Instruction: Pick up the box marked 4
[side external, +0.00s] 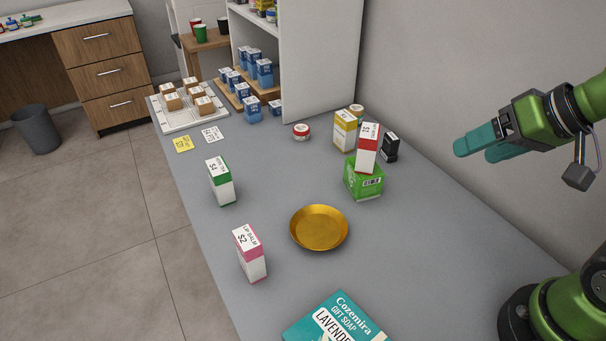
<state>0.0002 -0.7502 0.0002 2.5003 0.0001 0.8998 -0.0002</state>
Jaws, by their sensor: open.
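A white box with a green band (222,185) stands upright on the grey counter, left of the middle; its top label seems to read "S4". A pink-and-white box (251,257) marked "S2" stands nearer the camera. A white box with a red top (367,150) stands tilted in or on a green carton (363,184); its label is hard to read. A yellow-and-white box (345,133) stands behind it. My gripper (478,150), with teal fingers, is open and empty in the air at the right, far from the green-banded box.
A gold dish (319,228) lies mid-counter, and a teal soap box (336,321) at the front. A small black box (390,147) and a red-and-white jar (301,131) stand farther back. Blue boxes (264,73) and a white tray (190,126) fill the far end. The counter around the green-banded box is clear.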

